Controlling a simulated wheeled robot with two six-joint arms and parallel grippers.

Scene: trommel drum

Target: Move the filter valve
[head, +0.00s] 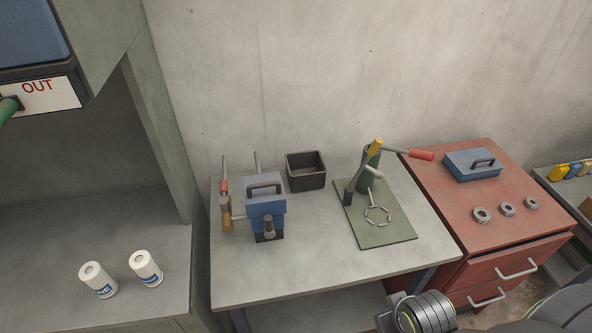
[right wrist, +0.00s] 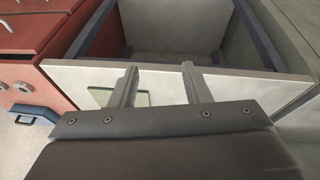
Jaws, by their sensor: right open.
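I cannot tell for certain which part is the filter valve. A blue unit with a dark handle (head: 265,212) stands on the grey table, with a grey fitting on its front. Beside its left side is an upright brass-coloured piece with a red-tipped lever (head: 225,205). A green stand with a yellow top and red-handled lever (head: 371,165) is on a green mat (head: 394,236). My right gripper (right wrist: 160,85) is open and empty near the table's edge; part of my right arm shows at the bottom of the head view. My left gripper is not in view.
An open black bin (head: 306,170) stands at the back of the grey table (head: 320,275). A red cabinet (head: 500,235) on the right carries a blue case (head: 471,167) and several metal rings. Two white canisters (head: 98,280) stand on the left counter. The table's front middle is clear.

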